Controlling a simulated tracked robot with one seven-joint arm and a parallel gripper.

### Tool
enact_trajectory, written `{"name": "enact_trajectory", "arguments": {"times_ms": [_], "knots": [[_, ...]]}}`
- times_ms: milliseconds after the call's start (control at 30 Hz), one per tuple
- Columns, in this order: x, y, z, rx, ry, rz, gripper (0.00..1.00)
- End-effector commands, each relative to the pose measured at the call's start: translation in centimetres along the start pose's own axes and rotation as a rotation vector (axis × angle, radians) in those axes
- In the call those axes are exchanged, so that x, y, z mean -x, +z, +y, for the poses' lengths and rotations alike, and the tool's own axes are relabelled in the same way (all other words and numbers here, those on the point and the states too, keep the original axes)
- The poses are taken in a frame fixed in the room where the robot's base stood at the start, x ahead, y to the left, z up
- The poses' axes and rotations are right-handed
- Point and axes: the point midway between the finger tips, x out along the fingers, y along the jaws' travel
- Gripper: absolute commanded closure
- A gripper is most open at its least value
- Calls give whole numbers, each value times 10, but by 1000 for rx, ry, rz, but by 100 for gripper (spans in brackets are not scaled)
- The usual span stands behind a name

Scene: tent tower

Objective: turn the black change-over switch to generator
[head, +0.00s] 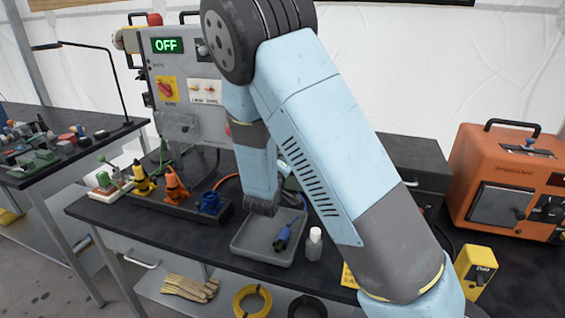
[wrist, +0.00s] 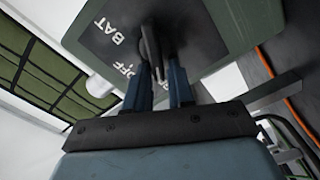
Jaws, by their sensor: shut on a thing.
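In the wrist view my gripper (wrist: 160,75) has its two blue fingers on either side of the black change-over switch handle (wrist: 150,42) and is shut on it. The handle stands out from a dark plate (wrist: 92,47) on a grey-green housing (wrist: 235,18). White labels on the plate read BAT and, partly covered, OFF. I cannot tell exactly which label the handle points at. In the head view my arm hides the fingers and the switch.
A grey panel (head: 180,122) with a green OFF display (head: 167,45) stands at the back. An orange box (head: 490,170) and a yellow device (head: 476,266) stand right. Coloured plugs (head: 176,186) stand left.

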Motion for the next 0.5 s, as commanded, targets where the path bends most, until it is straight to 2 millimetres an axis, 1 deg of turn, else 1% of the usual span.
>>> {"name": "enact_trajectory", "arguments": {"times_ms": [33,67,200,500], "knots": [[1,7,-4,8,-11,-13,100],[1,7,-4,8,-11,-13,76],[0,7,-3,7,-9,-13,63],[0,4,-1,3,-5,-8,62]]}}
